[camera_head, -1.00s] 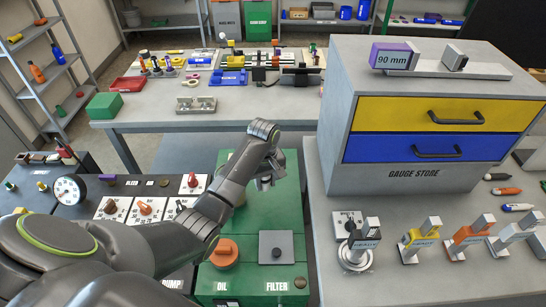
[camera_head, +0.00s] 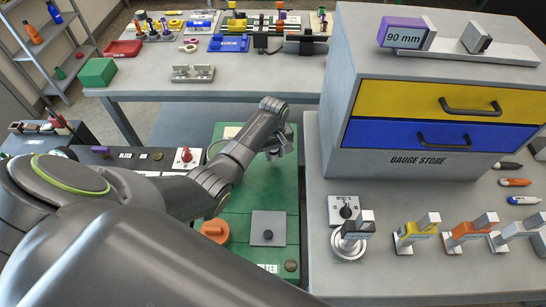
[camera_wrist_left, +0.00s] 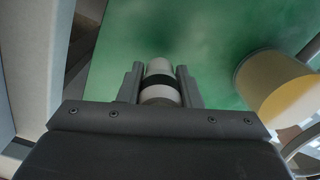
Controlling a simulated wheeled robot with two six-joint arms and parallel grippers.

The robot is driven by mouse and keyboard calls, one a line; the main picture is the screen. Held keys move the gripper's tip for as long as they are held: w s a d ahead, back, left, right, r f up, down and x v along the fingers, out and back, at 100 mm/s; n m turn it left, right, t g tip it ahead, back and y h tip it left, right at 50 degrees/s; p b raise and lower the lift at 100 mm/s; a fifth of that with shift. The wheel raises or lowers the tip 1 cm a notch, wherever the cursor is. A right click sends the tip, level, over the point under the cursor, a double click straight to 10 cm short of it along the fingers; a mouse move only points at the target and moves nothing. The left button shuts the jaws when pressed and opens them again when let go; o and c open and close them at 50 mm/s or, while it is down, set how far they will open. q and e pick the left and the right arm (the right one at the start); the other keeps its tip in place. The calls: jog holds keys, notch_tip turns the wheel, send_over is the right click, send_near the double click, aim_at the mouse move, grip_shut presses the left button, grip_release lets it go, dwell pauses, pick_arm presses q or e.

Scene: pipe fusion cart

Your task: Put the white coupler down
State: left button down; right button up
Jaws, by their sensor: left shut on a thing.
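My left gripper (camera_head: 279,149) reaches over the green cart top (camera_head: 228,212) from the left in the head view. In the left wrist view the gripper (camera_wrist_left: 160,80) is shut on the white coupler (camera_wrist_left: 160,68), a short white cylinder with a black band, held between the two fingers. A green surface lies below the coupler in that view. I cannot tell whether the coupler touches it. In the head view the coupler is too small and hidden to make out. My right gripper is not in view.
A cream-topped round thing (camera_wrist_left: 278,85) stands right of the gripper in the wrist view. The orange oil cap (camera_head: 215,231) and grey filter plate (camera_head: 268,228) sit on the cart's near part. The gauge store (camera_head: 425,130) stands on a grey bench at right.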

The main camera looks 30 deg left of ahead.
aim_at(274, 165)
pick_arm(q)
jog(key=shift+f, duration=1.5)
jog(key=c, duration=1)
grip_release()
jog(key=shift+f, duration=0.15)
jog(key=shift+c, duration=0.2)
jog(key=shift+r, duration=0.25)
notch_tip(274, 165, up, 12)
jog(key=shift+f, duration=0.1)
jog(key=shift+s, duration=0.1)
